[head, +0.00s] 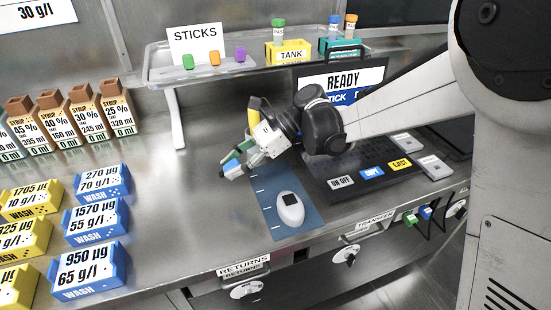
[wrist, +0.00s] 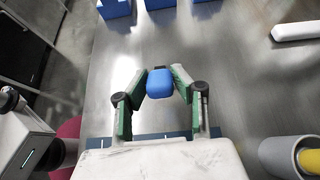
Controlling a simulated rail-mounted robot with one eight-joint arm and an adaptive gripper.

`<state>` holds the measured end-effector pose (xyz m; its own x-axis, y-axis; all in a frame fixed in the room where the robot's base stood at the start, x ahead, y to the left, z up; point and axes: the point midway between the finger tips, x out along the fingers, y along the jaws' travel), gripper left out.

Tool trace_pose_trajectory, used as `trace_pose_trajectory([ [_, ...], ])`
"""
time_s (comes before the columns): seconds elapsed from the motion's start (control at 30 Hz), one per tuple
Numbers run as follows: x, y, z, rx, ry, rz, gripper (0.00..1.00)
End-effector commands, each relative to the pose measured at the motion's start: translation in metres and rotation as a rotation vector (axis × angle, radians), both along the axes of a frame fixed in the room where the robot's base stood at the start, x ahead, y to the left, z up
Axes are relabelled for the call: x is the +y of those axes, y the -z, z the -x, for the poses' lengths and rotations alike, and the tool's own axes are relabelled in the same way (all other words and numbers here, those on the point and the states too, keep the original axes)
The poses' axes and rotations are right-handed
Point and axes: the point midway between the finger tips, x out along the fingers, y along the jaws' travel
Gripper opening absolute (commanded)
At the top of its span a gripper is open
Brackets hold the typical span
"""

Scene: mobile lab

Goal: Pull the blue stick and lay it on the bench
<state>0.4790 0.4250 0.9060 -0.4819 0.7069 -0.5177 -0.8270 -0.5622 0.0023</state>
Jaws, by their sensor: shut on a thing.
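My gripper (head: 238,163) is in the middle of the head view, above the bench (head: 195,215) and just left of the laptop. In the wrist view my gripper (wrist: 160,88) has its two green-padded fingers closed on the blue stick (wrist: 159,83). The blue stick also shows in the head view (head: 232,170), at the fingertips, with its lower end over the bench near the blue mat. The wrist view shows bare bench around the stick. I cannot tell whether the stick touches the bench.
A laptop (head: 372,180) reading READY stands at right. A white mouse (head: 290,208) lies on a blue mat (head: 262,190). The shelf (head: 160,80) holds green, orange and purple sticks behind. Blue WASH boxes (head: 95,222) stand at left. Bench between boxes and mat is clear.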

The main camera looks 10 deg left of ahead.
Motion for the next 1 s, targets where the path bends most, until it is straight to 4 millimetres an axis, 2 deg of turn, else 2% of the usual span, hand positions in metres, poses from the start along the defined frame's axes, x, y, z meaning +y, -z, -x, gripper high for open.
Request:
trace_pose_trajectory([
  [0.03,0.011,0.005,0.012,0.017,0.002,-0.027,0.0],
  [0.1,0.022,0.004,0.024,0.038,0.008,-0.058,0.0],
  [0.3,0.036,0.001,0.041,0.066,0.01,-0.101,0.0],
  [0.57,0.037,0.011,0.042,0.068,0.01,-0.105,0.0],
  [1.0,0.037,0.054,0.042,0.067,0.009,-0.104,0.0],
])
